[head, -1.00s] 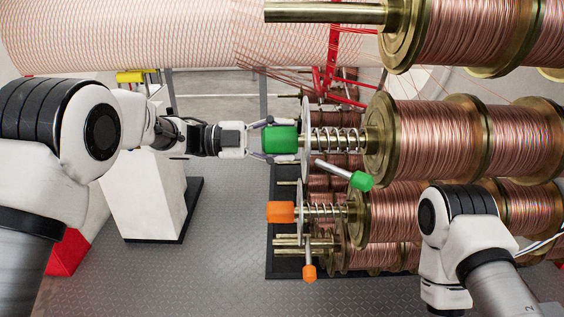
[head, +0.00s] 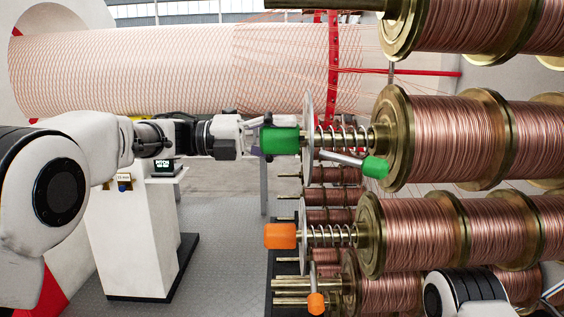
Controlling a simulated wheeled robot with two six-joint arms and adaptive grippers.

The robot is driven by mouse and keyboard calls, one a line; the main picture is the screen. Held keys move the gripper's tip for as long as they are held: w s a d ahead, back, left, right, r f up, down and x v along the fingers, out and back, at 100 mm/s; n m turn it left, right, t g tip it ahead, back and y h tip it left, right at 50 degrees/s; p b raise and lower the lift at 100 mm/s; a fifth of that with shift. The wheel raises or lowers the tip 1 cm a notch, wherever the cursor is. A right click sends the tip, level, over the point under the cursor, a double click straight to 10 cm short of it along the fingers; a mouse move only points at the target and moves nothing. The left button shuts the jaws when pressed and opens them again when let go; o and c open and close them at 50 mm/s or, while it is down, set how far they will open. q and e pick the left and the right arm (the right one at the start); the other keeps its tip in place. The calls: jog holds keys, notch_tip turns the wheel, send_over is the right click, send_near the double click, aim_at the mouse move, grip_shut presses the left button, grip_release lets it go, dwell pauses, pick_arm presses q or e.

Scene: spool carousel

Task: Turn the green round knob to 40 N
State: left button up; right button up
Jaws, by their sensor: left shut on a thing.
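The green round knob (head: 281,140) sits at the left end of a spring-loaded shaft, left of a thin pale disc seen edge-on (head: 308,125). My left gripper (head: 262,139) comes in from the left and is shut on the green knob; its fingers are partly hidden by the knob. No scale or 40 N mark is legible here. A lever with a green grip (head: 374,167) slants down to the right below the coil spring (head: 343,139). My right arm shows at the bottom right edge, but its gripper is out of the frame.
Copper wire spools (head: 455,138) fill the right side. An orange knob (head: 280,236) and an orange-tipped lever (head: 316,303) sit below the green ones. A white pedestal with a small display (head: 165,167) stands behind my left arm. Grey floor lies between.

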pick_arm(q)
jog(key=shift+d+f+m+b, duration=0.1)
jog(key=shift+f+m+b, duration=0.05)
jog(key=shift+m+b, duration=1.35)
jog(key=o, duration=1.2)
jog(key=shift+c, duration=0.2)
jog(key=a, duration=1.2)
